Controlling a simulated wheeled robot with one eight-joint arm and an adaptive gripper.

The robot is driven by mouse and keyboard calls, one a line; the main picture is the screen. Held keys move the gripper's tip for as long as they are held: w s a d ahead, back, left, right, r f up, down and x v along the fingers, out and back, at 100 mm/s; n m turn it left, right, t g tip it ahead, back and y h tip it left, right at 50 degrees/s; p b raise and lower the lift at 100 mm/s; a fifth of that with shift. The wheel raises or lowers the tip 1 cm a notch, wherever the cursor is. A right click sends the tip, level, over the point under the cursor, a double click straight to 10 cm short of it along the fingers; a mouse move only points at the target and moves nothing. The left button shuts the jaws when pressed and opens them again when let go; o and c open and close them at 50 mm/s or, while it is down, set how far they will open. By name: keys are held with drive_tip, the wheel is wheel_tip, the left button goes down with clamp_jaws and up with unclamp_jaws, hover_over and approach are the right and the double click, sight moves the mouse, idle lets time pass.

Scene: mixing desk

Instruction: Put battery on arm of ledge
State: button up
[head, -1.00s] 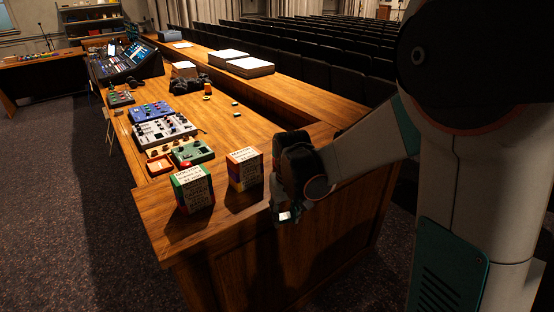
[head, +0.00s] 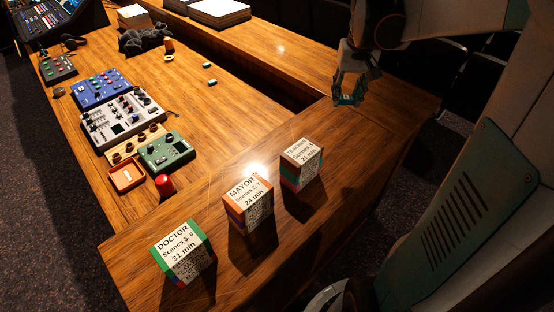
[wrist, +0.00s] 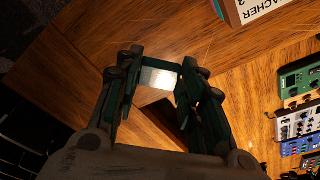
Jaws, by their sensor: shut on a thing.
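My gripper (head: 348,98) is above the near right part of the wooden ledge (head: 385,100), where it turns the corner of the desk. In the wrist view my gripper (wrist: 158,78) has its teal fingers closed on a small pale, shiny piece, which I take to be the battery (wrist: 157,79). Only its pale face shows clearly; the fingers hide its sides. In the head view the piece is too small to make out well. Whether it touches the wood cannot be told.
Three lettered boxes, DOCTOR (head: 184,252), MAYOR (head: 248,204) and TEACHER (head: 301,164), stand along the near desk. Mixers (head: 121,118), a green device (head: 167,150), an orange tray (head: 127,176) and a red cylinder (head: 165,185) stand left. The ledge around my gripper looks clear.

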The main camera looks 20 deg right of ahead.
sight(334, 152)
wheel_tip(334, 152, down, 20)
drive_tip(key=b, duration=0.5)
drive_tip(key=shift+s, duration=0.1)
drive_tip(key=o, duration=1)
drive_tip(key=shift+f, duration=0.1)
drive_tip(key=r+p, duration=0.1)
drive_tip(key=r, duration=0.3)
drive_tip(key=s+r+p, duration=0.1)
drive_tip(key=r, duration=0.3)
drive_tip(key=r+p, duration=0.1)
drive_tip(key=r, duration=0.3)
drive_tip(key=shift+s+a+r, duration=0.15)
drive_tip(key=shift+s+a, duration=0.2)
